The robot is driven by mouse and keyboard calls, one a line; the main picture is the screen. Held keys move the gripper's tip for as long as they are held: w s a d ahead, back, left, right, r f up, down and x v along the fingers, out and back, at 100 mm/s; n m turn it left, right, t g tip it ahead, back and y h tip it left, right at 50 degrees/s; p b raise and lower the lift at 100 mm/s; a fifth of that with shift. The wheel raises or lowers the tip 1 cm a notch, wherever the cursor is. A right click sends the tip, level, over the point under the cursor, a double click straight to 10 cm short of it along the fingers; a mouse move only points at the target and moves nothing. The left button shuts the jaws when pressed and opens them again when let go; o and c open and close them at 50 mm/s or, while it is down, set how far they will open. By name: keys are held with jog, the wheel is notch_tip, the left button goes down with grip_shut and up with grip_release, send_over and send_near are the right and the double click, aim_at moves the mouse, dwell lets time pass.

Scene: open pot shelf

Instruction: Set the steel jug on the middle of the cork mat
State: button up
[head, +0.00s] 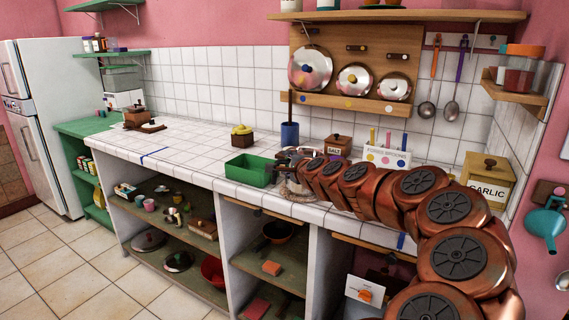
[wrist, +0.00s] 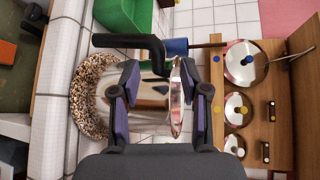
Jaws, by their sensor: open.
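The steel jug (wrist: 150,103), shiny with a black handle (wrist: 125,41), is upright over the speckled cork mat (wrist: 82,95) in the wrist view. Its base looks to be on the mat, within its ring-like visible edge; a small gap cannot be ruled out. My gripper (wrist: 157,70) is open, its two fingers in front of the jug, one towards the base and one towards the rim. In the head view my arm partly hides the jug (head: 283,158), and the mat (head: 291,190) shows at the counter's front.
A green bin (head: 249,171) stands close left of the mat. Behind are a blue cup (head: 290,135), a salt box (head: 338,146) and a white holder (head: 386,156). A garlic box (head: 487,182) stands right. Pot lids (head: 310,67) hang on the wall. The tiled counter's left is mostly clear.

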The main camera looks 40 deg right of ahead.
jog(key=v, duration=0.8)
dwell(0.8)
